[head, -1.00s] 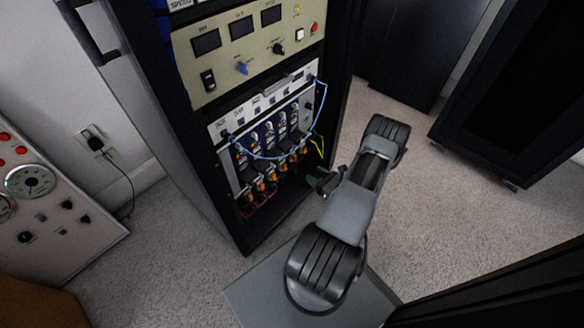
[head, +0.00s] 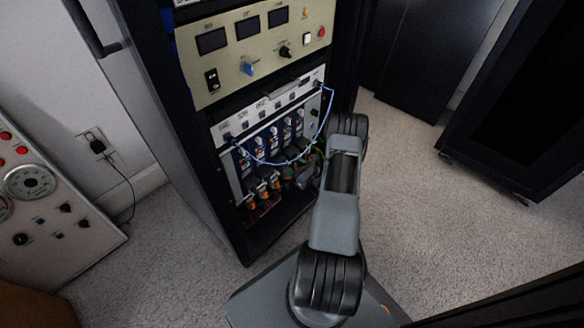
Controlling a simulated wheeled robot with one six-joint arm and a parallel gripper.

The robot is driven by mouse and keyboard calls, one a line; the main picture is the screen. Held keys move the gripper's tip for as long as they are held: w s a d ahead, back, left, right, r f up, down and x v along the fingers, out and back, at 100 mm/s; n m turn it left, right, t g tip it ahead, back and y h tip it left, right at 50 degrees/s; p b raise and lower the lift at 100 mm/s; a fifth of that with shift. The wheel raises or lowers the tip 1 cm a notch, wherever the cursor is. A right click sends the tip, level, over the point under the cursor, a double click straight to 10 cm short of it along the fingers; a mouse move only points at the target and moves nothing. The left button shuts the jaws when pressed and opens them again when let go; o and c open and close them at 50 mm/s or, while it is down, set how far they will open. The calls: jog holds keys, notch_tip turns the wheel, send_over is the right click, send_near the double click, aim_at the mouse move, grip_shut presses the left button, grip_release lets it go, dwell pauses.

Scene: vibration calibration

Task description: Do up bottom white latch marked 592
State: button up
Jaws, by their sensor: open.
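The white module panel (head: 227,166) is in the lower part of the rack, with a row of small latches and connectors (head: 272,140) across it. The small labels along its top edge are too blurred to read, so I cannot tell which latch is 592 or whether it is done up. My gripper (head: 306,178) is at the right end of the row, close to the lower orange-tipped connectors (head: 262,190). It is open, dark and partly hidden by my arm. I cannot tell whether it touches anything.
A blue cable (head: 328,112) loops across the panel front. A beige instrument panel (head: 255,50) with a blue knob is above it. Black cabinets (head: 520,100) stand at right. A grey console (head: 45,205) is at left. Carpet (head: 420,200) is clear at right.

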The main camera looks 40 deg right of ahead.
jog(key=shift+w, duration=0.25)
